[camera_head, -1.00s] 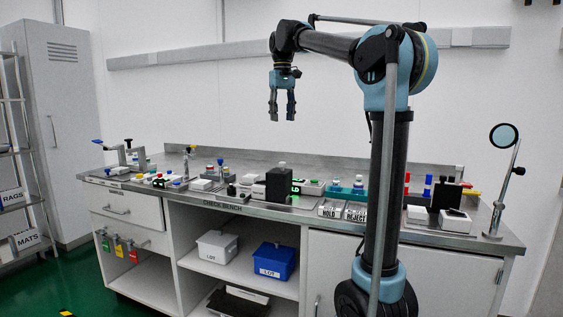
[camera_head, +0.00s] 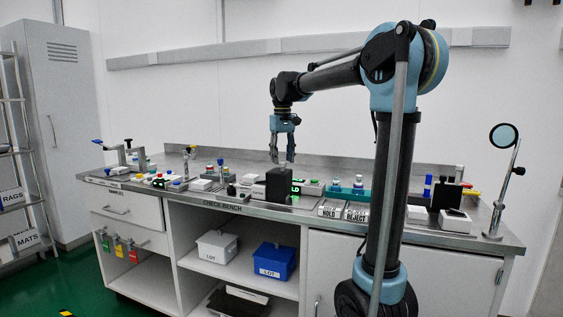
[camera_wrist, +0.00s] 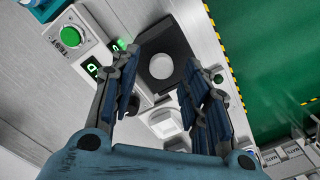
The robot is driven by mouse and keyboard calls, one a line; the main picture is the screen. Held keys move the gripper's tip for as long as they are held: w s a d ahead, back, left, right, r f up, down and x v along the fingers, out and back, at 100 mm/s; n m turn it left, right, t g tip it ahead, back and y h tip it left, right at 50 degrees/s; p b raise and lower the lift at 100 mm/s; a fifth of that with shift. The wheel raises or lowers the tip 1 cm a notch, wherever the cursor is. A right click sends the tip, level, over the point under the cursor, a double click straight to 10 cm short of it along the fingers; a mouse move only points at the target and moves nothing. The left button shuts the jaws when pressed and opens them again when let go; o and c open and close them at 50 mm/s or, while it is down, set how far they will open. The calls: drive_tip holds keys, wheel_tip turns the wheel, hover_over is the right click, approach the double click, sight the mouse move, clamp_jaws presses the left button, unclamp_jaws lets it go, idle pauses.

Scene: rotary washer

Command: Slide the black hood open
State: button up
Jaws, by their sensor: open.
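The black hood (camera_head: 280,185) stands on the check bench (camera_head: 225,205) near its middle, in front of a grey unit with green lit displays. In the wrist view the hood (camera_wrist: 181,48) is seen from above as a dark block with a pale round disc (camera_wrist: 161,66) on it. My gripper (camera_head: 282,162) points down just above the hood and is open and empty. In the wrist view my gripper (camera_wrist: 165,95) has its two fingers spread, with the disc between and beyond them. I cannot tell whether a finger touches the hood.
A test unit with a green button (camera_wrist: 70,36) lies beside the hood. HOLD and REJECT trays (camera_head: 343,211) are to the right. Small parts stand along the bench to the left. A round magnifier (camera_head: 503,137) stands at the right end.

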drive_tip(key=shift+f, duration=0.7)
drive_tip(key=shift+c, duration=0.6)
clamp_jaws()
drive_tip(key=s+d, duration=0.3)
drive_tip(key=d, duration=0.6)
drive_tip(key=shift+s+d, duration=0.25)
drive_tip(key=shift+d, duration=0.15)
drive_tip(key=shift+o, duration=0.6)
unclamp_jaws()
wheel_tip(320, 180, up, 12)
drive_tip(key=shift+d+f, duration=0.1)
